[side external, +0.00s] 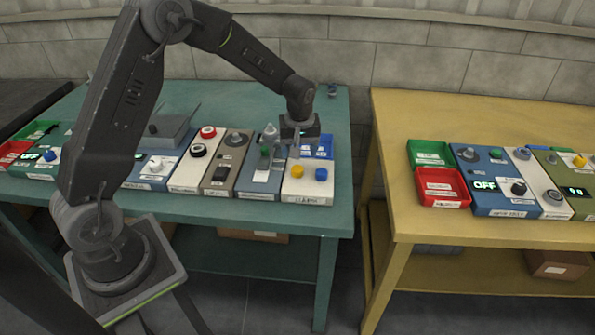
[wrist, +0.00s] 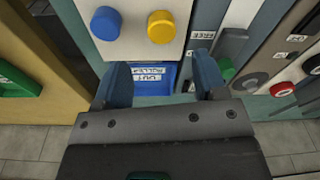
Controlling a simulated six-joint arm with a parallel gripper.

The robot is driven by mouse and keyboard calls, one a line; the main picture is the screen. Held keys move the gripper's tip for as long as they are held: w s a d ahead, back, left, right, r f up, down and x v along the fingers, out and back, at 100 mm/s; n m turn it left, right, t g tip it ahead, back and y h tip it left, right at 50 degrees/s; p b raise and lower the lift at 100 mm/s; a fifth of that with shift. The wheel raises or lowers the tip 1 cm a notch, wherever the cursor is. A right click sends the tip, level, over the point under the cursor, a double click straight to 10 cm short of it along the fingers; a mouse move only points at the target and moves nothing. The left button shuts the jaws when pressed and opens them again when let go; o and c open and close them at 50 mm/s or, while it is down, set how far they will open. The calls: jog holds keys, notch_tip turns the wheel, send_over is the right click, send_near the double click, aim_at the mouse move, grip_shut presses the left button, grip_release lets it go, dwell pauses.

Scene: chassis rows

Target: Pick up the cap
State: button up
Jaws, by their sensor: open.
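I cannot tell for certain which piece is the cap. A white module (side external: 308,189) at the right end of the teal table bears a round yellow piece (side external: 297,170) and a round blue piece (side external: 321,174). In the wrist view, the blue piece (wrist: 105,23) and yellow piece (wrist: 161,27) lie beyond the fingertips. My gripper (side external: 303,150) is above the back of this module, near a blue tray (side external: 326,150). In the wrist view, my gripper (wrist: 163,74) is open with nothing held, and the labelled blue tray (wrist: 152,75) shows between its fingers.
Left of the white module stands a grey module with a green piece (wrist: 226,68) and an upright grey lever (side external: 270,138). More modules line the teal table (side external: 240,212). A yellow table (side external: 420,225) with trays and modules stands right, across a gap.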

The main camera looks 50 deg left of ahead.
aim_at(298, 168)
jog(key=shift+s+a+f, duration=0.1)
jog(key=shift+a+f, duration=0.05)
jog(key=shift+f, duration=3.05)
jog(key=c, duration=1)
jog(key=shift+r, duration=0.1)
